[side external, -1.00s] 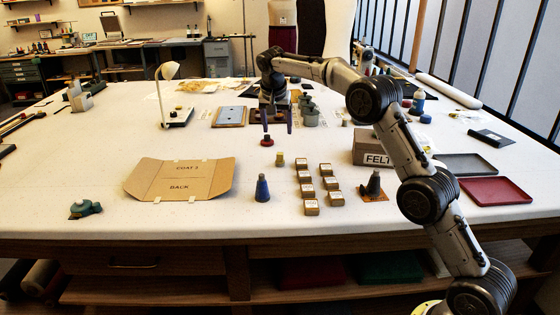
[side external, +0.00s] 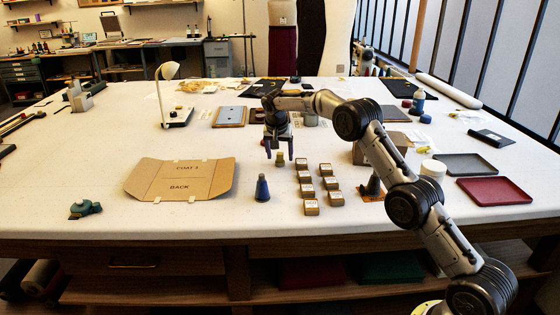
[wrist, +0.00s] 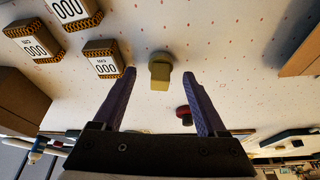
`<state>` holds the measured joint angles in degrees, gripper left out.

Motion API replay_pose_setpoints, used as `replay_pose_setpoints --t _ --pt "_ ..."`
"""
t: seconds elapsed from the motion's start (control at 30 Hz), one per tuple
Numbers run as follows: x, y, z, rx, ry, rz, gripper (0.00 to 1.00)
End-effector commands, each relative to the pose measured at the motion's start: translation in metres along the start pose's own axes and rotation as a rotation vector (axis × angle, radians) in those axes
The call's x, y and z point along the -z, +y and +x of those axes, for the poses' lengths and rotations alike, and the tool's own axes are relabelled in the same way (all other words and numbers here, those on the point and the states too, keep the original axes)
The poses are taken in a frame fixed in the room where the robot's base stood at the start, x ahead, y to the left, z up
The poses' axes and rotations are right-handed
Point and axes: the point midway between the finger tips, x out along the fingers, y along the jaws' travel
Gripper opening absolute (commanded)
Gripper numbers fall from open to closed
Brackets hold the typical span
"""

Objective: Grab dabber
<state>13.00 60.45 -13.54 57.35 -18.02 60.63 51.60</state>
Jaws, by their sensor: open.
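A small olive-yellow knobbed piece (side external: 279,163), which looks like the dabber, stands on the white table; no label on it confirms this. In the wrist view the yellow piece (wrist: 160,72) sits just beyond the fingertips, roughly centred between them. My gripper (side external: 279,157) points down, open and empty, with its two purple fingers just behind or above the piece. The same gripper shows in the wrist view (wrist: 157,75). A red knobbed piece (wrist: 184,114) lies by the right finger in the wrist view; in the side view my gripper hides it.
Several labelled blocks (side external: 307,191) stand in rows right of the yellow piece. A white jar (side external: 433,170) and red tray (side external: 494,191) are right.

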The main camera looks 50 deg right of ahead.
Motion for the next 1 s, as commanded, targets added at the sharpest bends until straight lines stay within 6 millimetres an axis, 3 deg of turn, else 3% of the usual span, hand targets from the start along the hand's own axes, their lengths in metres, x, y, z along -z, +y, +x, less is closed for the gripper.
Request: replay_pose_setpoints --t 0.13,0.4,0.8,1.0 --pt "-0.0001 0.0002 0.0133 0.000 0.000 0.000 0.75" --pt "-0.0001 0.0000 0.0152 0.001 0.001 0.000 0.73" --pt "-0.0003 0.0000 0.0150 0.001 0.000 0.000 0.01" --pt "-0.0001 0.0000 0.0147 0.001 0.001 0.000 0.00"
